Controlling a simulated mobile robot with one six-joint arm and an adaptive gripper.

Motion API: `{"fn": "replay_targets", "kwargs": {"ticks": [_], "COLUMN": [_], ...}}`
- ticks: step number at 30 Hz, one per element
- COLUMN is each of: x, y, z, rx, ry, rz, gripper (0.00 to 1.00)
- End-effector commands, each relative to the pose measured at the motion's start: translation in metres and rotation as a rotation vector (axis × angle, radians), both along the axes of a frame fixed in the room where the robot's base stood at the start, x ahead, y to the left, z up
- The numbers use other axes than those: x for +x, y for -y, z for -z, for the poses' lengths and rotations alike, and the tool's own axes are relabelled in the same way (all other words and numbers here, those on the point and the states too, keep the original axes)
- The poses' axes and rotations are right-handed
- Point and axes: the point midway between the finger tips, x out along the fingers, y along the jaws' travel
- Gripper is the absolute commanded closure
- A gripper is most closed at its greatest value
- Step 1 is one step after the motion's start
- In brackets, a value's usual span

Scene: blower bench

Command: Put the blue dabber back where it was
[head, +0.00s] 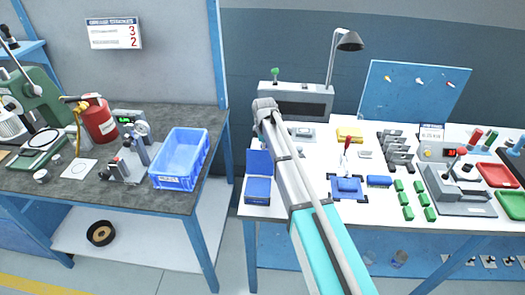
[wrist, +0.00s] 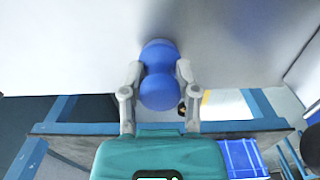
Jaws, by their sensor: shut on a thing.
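The blue dabber (wrist: 158,90) shows in the wrist view as two rounded blue ends with a narrower waist. My gripper (wrist: 158,82) is shut on its waist, one finger on each side. The white bench top (wrist: 80,50) lies behind the dabber; whether they touch I cannot tell. In the head view my arm hides the gripper and the dabber. An open blue box (head: 257,190) with its lid (head: 259,162) raised stands at the white bench's left end, beside my arm.
A blue crate (head: 180,160) stands on the dark bench to the left, across a gap.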

Motion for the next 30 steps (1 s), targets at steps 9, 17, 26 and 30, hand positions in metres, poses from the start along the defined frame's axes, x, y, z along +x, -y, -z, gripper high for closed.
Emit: {"fn": "replay_targets", "kwargs": {"ticks": [9,17,26,30], "x": [-0.0001,-0.0002,-0.0002,-0.0003], "y": [-0.0005,-0.0006,-0.0009,-0.0009], "z": [0.003,0.0024,0.0023,0.0008], "rx": [0.0,0.0,0.0,0.0], "ry": [0.0,0.0,0.0,0.0], "rz": [-0.001,-0.001,-0.001,-0.001], "gripper": [0.98,0.25,0.25,0.25]}}
